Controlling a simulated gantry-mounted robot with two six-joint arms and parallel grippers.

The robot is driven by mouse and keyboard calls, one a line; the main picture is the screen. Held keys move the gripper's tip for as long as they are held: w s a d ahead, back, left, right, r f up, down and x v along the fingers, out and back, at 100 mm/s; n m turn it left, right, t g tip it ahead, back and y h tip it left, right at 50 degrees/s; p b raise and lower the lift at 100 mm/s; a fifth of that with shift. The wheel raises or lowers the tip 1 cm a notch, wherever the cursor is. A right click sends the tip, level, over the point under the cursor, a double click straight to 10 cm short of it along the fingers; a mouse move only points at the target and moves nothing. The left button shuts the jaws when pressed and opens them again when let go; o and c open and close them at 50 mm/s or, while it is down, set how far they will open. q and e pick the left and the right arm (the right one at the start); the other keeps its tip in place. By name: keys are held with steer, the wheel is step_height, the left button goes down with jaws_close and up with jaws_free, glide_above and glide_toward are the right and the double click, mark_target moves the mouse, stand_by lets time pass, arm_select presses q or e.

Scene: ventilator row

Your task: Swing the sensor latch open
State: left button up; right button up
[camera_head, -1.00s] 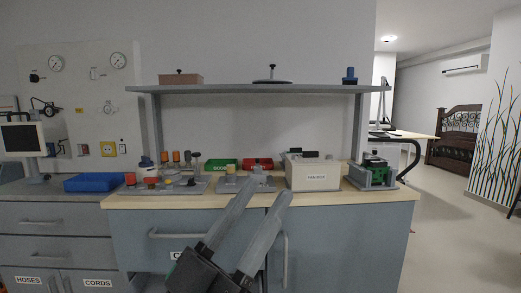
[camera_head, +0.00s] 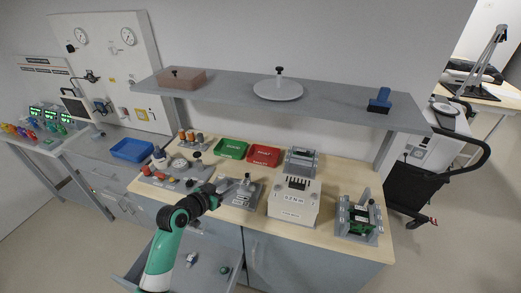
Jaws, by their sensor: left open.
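My left gripper (camera_head: 222,186) reaches in from below with its open, dark fingers over the bench, close to the left side of a small grey fixture (camera_head: 243,196). The fixture has a flat base and a short upright part; its near left side is partly hidden by the gripper. I cannot tell whether they touch. A green device in a grey frame (camera_head: 360,219) with an upright bar stands at the right end of the bench. No part is clearly readable as the sensor latch at this size. My right gripper is not in view.
A green bin (camera_head: 231,148) and a red bin (camera_head: 264,155) stand behind the fixture. A white box (camera_head: 293,205) stands right of it, and a grey plate with knobs (camera_head: 174,180) left. A grey shelf (camera_head: 330,103) spans above. An open drawer (camera_head: 208,270) sticks out below.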

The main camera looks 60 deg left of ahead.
mark_target(246, 175)
arm_select(q)
steer(key=b+x, duration=0.1)
steer(key=x, duration=0.6)
steer(key=b+x, duration=0.1)
steer(key=x, duration=0.3)
steer(key=shift+a+f+b, duration=0.2)
steer(key=shift+f+b, duration=0.15)
steer(key=shift+c, duration=0.2)
jaws_close()
